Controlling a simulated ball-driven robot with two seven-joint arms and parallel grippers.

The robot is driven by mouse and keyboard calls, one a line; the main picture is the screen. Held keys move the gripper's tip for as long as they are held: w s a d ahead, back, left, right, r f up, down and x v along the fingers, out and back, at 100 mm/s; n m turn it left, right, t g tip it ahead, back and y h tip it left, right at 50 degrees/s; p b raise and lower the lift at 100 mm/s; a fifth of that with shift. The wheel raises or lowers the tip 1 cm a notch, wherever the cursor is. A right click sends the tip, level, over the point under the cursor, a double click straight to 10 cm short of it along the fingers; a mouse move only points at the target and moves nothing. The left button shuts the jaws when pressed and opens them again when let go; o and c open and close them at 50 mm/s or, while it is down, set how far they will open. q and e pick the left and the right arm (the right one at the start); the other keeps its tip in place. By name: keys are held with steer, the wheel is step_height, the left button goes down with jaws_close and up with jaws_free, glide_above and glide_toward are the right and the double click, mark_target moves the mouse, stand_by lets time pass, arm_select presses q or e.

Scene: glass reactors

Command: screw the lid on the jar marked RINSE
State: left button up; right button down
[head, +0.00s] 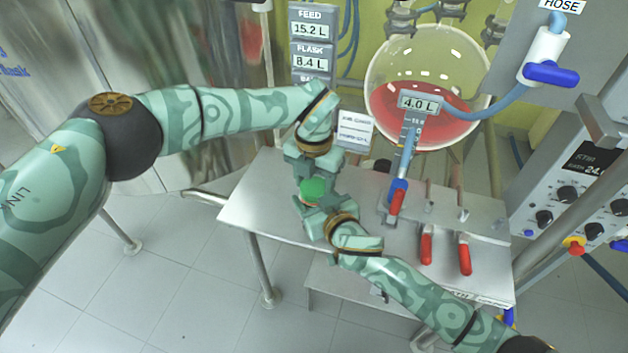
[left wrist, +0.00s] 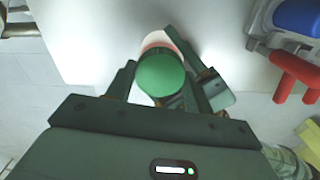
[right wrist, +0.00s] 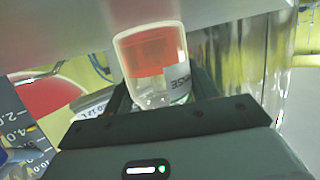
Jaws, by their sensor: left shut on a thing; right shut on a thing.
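The green lid (head: 313,188) shows between my two grippers in the head view. It also shows in the left wrist view (left wrist: 160,76), with a finger of my left gripper (head: 311,174) on either side of it. The left gripper is shut on the lid. The clear jar (right wrist: 150,62) holds something red; part of its RINSE label (right wrist: 181,84) shows in the right wrist view. My right gripper (head: 318,208) is shut on this jar. In the left wrist view a pale and red edge of the jar (left wrist: 154,39) shows behind the lid. The seam between lid and jar is hidden.
A round glass vessel with red liquid (head: 437,130) hangs behind, and a control box (head: 578,190) stands right.

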arm_select(q)
steer(key=o, duration=1.1)
steer(key=shift+c, duration=0.2)
steer(key=shift+r, duration=2.3)
steer(key=shift+c, duration=0.4)
